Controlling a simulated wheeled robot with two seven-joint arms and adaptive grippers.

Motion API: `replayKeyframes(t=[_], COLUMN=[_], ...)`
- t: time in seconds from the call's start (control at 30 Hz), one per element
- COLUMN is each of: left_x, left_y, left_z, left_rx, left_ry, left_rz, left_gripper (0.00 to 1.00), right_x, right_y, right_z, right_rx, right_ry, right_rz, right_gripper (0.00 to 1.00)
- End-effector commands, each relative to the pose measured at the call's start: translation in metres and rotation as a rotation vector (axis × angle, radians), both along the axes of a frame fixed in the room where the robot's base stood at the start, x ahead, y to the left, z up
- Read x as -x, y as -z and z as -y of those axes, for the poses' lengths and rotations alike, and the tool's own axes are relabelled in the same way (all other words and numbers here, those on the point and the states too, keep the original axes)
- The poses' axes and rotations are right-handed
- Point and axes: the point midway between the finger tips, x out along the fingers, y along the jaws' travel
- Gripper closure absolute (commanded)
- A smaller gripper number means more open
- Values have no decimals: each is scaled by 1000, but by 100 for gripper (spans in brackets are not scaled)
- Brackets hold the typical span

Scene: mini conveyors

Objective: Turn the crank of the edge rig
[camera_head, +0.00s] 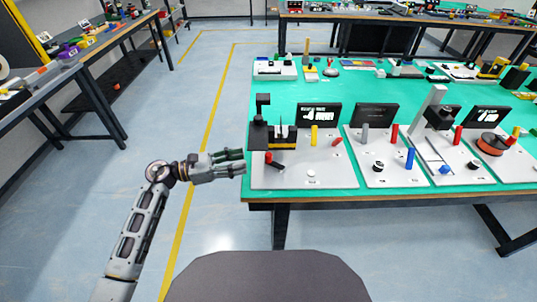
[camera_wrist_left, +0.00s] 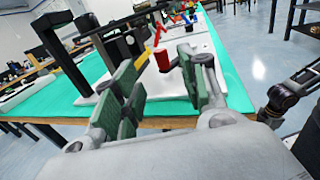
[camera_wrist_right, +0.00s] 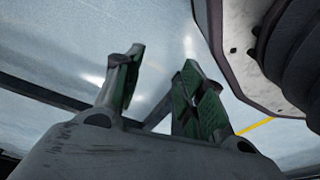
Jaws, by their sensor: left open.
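The rig nearest the table's left edge (camera_head: 300,180) is a light plate with a black post and dark block, a yellow peg and a red-handled crank. The crank's red handle (camera_head: 268,157) is at the plate's left side. In the left wrist view the red handle (camera_wrist_left: 162,60) shows between and beyond my fingertips, apart from them. My left gripper (camera_head: 241,162) is open and empty, just left of the plate at the table edge. My right gripper (camera_wrist_right: 162,62) is open and empty over the floor; it is outside the head view.
More rigs with pegs and dark screens (camera_head: 375,115) stand to the right on the green table (camera_head: 350,85). Small devices line its far side. Side benches (camera_head: 85,55) stand at the left. The floor (camera_head: 190,110) left of the table is clear.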

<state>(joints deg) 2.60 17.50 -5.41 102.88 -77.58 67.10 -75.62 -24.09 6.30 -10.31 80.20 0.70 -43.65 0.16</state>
Motion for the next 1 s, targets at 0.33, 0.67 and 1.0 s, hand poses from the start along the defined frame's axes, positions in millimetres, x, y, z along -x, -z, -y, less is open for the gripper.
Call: replayKeyframes(t=[0.33,0.67,1.0], left_x=[-10,-20,-25], left_y=[-1,-1,0], left_z=[43,78,97], left_rx=[2,3,1], left_ry=[1,0,0], left_rz=[0,-1,-1], left_gripper=[57,57,57], right_x=[5,-2,1], right_y=[7,8,10], right_z=[2,4,7], right_rx=[2,3,7], right_ry=[0,1,1], right_rz=[-1,14,13], right_gripper=[60,60,60])
